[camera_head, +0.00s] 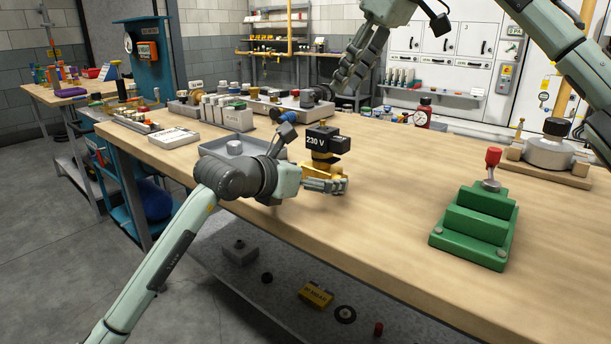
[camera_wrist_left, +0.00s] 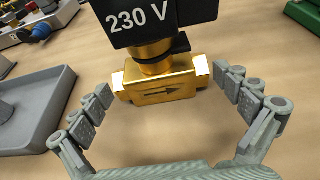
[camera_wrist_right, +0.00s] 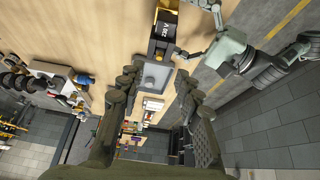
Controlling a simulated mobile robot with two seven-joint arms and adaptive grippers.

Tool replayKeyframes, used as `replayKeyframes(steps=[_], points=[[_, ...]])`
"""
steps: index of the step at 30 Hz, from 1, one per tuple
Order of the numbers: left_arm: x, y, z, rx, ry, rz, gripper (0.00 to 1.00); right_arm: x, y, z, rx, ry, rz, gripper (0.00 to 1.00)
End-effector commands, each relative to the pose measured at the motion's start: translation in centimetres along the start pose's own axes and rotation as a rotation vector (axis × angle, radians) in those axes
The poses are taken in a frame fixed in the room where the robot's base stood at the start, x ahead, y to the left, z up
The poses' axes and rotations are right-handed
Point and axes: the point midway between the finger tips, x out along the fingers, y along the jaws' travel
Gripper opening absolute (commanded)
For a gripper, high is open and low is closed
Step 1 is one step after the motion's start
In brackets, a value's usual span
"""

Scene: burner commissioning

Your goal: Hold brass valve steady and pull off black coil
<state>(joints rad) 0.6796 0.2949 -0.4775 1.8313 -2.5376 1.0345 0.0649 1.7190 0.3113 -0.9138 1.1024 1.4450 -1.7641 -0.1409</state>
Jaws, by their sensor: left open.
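The black coil (camera_head: 326,139), marked 230 V, sits on top of the brass valve (camera_head: 322,171), upright on the wooden bench. In the left wrist view the coil (camera_wrist_left: 150,20) is above the brass valve body (camera_wrist_left: 160,88), which bears an arrow. My left gripper (camera_head: 325,184) is open, low at the valve, with one finger at each side and gaps between fingers and brass. My right gripper (camera_head: 352,78) is raised above and behind the coil, its fingers apart and empty in the right wrist view (camera_wrist_right: 156,82), where the coil (camera_wrist_right: 165,30) shows beyond them.
A grey tray (camera_head: 240,146) lies left of the valve, behind my left wrist. A green stepped block (camera_head: 475,228) with a red-topped post stands right. A round grey fixture (camera_head: 548,150) stands at far right. Bench between valve and green block is clear.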

Motion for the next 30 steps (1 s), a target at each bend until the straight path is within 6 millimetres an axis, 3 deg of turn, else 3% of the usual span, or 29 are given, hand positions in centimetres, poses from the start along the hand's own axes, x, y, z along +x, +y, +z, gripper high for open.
replayKeyframes(steps=[10,26,30], points=[[0.52,-0.02,-0.02,0.001,0.000,0.000,1.00,0.00,-0.01,0.00,0.000,0.000,0.000,0.34],[0.50,-0.02,-0.03,0.000,0.000,-0.001,0.35,0.00,-0.01,0.00,0.000,0.000,0.000,0.34],[0.50,-0.02,-0.02,0.000,0.000,-0.001,0.33,-0.02,-0.09,-0.23,-0.001,-0.024,0.000,0.49]])
